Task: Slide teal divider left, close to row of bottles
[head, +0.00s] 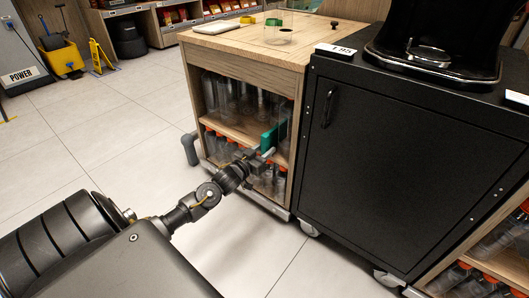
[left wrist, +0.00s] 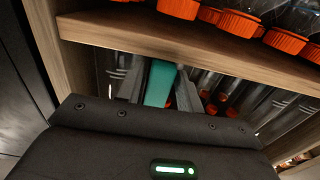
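The teal divider (head: 268,139) stands at the right side of the wooden cabinet's upper compartment. In the left wrist view the teal divider (left wrist: 160,83) shows between the fingers of my left gripper (left wrist: 160,92). The fingers lie close against both of its sides, and the gripper looks shut on it. In the head view my left gripper (head: 263,154) reaches the open front at the shelf edge. Clear bottles (head: 228,96) stand in a row to the left of the divider. The divider's far end is hidden. My right gripper is not in view.
The wooden shelf board (left wrist: 200,40) runs close to my left gripper. Orange-capped bottles (left wrist: 238,22) stand on the lower shelf. A black cabinet (head: 400,150) adjoins on the right.

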